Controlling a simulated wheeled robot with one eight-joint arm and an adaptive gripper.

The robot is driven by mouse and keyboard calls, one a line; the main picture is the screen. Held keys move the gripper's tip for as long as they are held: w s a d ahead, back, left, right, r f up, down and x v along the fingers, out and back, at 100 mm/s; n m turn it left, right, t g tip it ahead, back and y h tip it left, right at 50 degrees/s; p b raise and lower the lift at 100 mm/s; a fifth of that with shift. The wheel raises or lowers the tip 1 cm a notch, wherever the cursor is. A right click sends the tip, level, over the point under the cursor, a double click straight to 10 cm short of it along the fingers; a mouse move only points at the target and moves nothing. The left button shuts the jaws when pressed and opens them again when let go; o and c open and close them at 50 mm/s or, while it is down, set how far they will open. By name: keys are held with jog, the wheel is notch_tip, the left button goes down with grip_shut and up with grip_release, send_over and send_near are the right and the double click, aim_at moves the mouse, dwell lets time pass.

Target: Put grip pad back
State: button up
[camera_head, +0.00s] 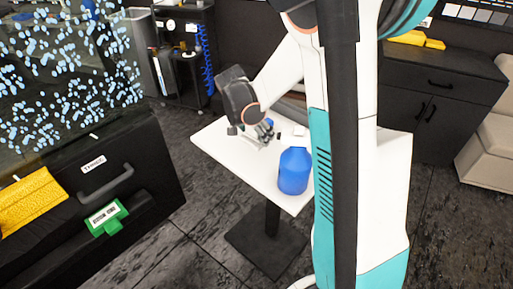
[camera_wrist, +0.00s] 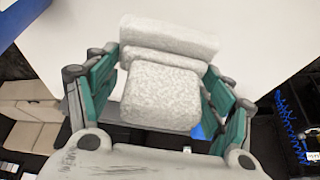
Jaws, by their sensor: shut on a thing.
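A pale grey, speckled block, which looks like the grip pad (camera_wrist: 160,92), sits between the green fingers of my gripper (camera_wrist: 163,62) in the wrist view. My gripper is shut on it. A paler ridge or second part (camera_wrist: 168,38) lies along its far edge; I cannot tell whether it is one piece with the pad. In the head view my gripper (camera_head: 265,132) is low over the white table (camera_head: 226,148), near its back left part. There the pad is too small and hidden to make out clearly, and I cannot tell whether it touches the table.
A blue bottle (camera_head: 294,172) stands on the table, right of my gripper. A black cart (camera_head: 183,55) and dark cabinet (camera_head: 440,90) stand behind.

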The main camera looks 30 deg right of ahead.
aim_at(257, 143)
jog(key=shift+f+b, duration=0.85)
jog(key=shift+f, duration=1.85)
jog(key=o, duration=1.2)
jog(key=shift+c, duration=0.2)
